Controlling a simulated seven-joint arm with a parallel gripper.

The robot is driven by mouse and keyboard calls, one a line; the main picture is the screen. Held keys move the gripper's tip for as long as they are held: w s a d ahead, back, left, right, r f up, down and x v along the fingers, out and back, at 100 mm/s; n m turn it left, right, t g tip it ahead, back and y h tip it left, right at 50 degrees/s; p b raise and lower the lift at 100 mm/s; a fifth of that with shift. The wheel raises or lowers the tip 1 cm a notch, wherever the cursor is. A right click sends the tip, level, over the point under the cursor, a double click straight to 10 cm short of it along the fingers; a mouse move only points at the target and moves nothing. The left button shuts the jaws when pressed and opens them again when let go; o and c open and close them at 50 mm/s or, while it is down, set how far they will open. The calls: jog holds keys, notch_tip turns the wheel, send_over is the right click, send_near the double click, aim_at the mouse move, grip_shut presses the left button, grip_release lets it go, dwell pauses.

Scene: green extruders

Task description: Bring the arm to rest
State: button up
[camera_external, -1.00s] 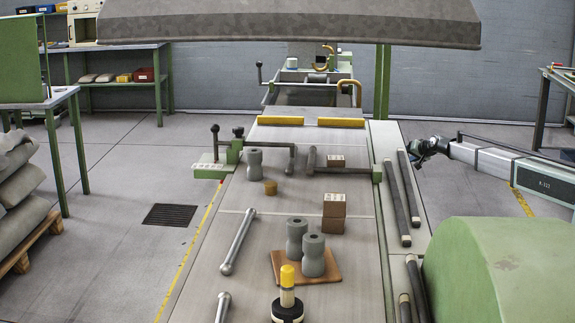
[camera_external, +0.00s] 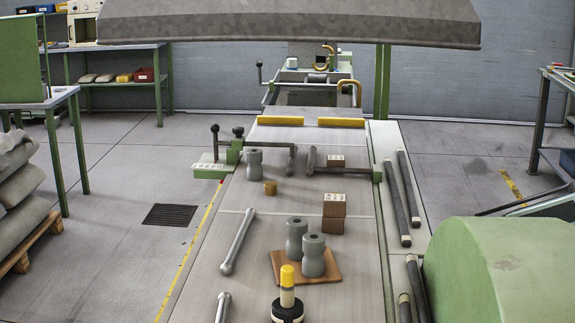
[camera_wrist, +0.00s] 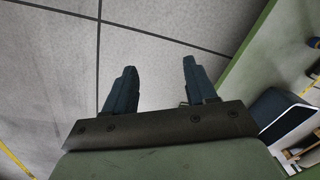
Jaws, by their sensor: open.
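My gripper (camera_wrist: 160,82) shows in the wrist view with its two dark fingers apart and nothing between them. Below the fingers the wrist camera sees grey floor tiles with dark joints. In the external view the gripper is out of the picture. Only a small part of my arm (camera_external: 545,207) shows at the right edge, behind the green rounded housing.
The long worktable (camera_external: 285,195) carries two grey spool-like parts on a wooden board (camera_external: 290,281), a third grey part (camera_external: 254,163), brown boxes (camera_external: 334,212) and metal bars. Dark rods (camera_external: 403,195) lie along its right side. A green rounded housing (camera_external: 500,270) stands at the lower right.

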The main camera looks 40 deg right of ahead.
jog(key=s+a+n+g, duration=0.1)
jog(key=s+a+g, duration=0.1)
jog(key=s, duration=1.3)
jog(key=s+a+n+g+h, duration=0.1)
jog(key=s+g, duration=0.4)
jog(key=s, duration=1)
jog(key=shift+s+a+f+n, duration=0.35)
jog(key=shift+a+n, duration=0.25)
jog(key=shift+a, duration=0.1)
